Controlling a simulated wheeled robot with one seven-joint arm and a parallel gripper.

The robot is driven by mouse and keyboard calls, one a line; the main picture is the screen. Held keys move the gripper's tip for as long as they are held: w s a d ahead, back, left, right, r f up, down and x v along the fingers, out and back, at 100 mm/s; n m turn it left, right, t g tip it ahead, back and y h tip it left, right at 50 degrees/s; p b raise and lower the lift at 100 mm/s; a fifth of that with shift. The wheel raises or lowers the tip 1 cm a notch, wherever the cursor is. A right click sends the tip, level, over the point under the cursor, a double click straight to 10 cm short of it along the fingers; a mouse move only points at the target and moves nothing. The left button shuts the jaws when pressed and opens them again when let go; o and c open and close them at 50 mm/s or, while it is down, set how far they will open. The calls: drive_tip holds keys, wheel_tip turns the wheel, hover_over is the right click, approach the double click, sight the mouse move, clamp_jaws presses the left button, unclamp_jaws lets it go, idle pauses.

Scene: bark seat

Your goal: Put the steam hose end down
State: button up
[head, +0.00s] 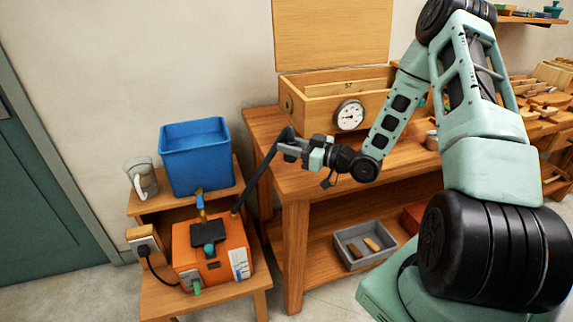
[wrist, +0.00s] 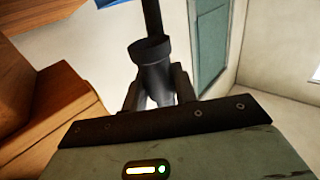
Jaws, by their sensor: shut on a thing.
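The steam hose end (head: 286,134) is dark and sits between the fingers of my gripper (head: 283,147). My gripper is shut on it and holds it in the air by the left end of the workbench (head: 297,183). The dark hose runs down and left from it to the orange steam generator (head: 212,247) on the low stand. In the wrist view the hose end (wrist: 152,62) shows as a dark collar between the two fingers (wrist: 155,92), with the hose rising out of the top of the view.
An open wooden steam box (head: 330,108) with a round gauge (head: 350,115) stands on the bench. A blue water tank (head: 195,157) and a clear jug (head: 142,178) stand on the stand's upper shelf. A grey tray (head: 362,245) lies on the bench's lower shelf. Bare bench top shows before the box.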

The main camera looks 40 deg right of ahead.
drive_tip(key=shift+f, duration=3)
drive_tip(key=shift+f, duration=0.15)
drive_tip(key=o, duration=0.9)
drive_tip(key=shift+r+p, duration=0.3)
drive_tip(key=shift+p, duration=0.1)
drive_tip(key=shift+b+v, duration=1.6)
drive_tip(key=shift+v, duration=4.4)
